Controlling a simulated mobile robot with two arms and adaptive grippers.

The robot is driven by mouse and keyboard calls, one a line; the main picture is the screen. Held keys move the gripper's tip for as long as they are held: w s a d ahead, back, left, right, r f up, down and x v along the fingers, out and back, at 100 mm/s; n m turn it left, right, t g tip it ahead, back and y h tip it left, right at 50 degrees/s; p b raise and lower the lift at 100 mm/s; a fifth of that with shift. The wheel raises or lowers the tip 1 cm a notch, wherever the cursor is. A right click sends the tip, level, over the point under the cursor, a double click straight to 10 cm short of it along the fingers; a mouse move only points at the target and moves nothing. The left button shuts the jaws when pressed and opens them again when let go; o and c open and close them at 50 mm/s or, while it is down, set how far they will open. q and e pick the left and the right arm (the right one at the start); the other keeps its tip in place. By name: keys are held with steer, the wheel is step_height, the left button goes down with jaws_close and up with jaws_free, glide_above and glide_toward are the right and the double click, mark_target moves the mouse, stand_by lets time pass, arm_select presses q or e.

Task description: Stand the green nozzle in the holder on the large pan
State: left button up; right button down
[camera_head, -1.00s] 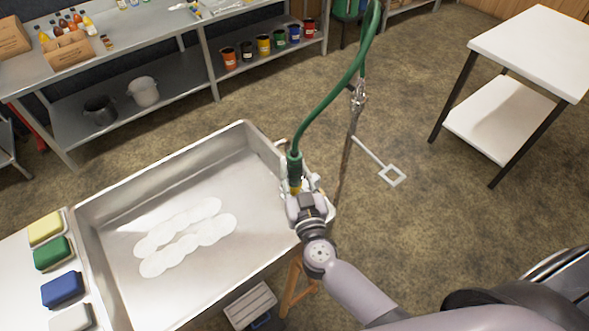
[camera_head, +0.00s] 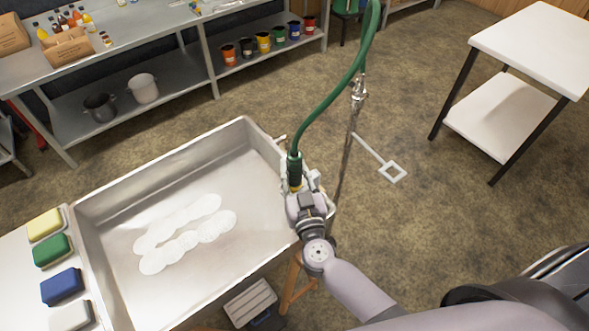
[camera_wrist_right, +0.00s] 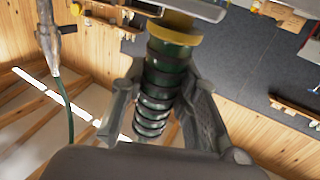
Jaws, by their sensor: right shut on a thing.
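The green nozzle (camera_head: 294,170) is in my right gripper (camera_head: 297,187), at the right rim of the large metal pan (camera_head: 108,195). Its green hose rises from its top end. In the right wrist view the ribbed dark green nozzle body (camera_wrist_right: 160,90) sits between the two fingers of the right gripper (camera_wrist_right: 162,112), which are shut on it. A yellow collar (camera_wrist_right: 178,35) shows at one end. I cannot make out the holder; my gripper covers part of that rim. My left gripper is not in view.
White foam-like patches (camera_head: 182,243) lie in the pan. Several sponges (camera_head: 62,288) line a surface at its left. A workbench (camera_head: 160,45) with bottles and cups stands behind. A white table (camera_head: 540,50) stands at the right. Open floor lies between it and the pan.

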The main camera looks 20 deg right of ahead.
steer(key=shift+r, duration=0.1)
steer(key=c, duration=1.2)
jaws_free()
steer(key=shift+o, duration=0.2)
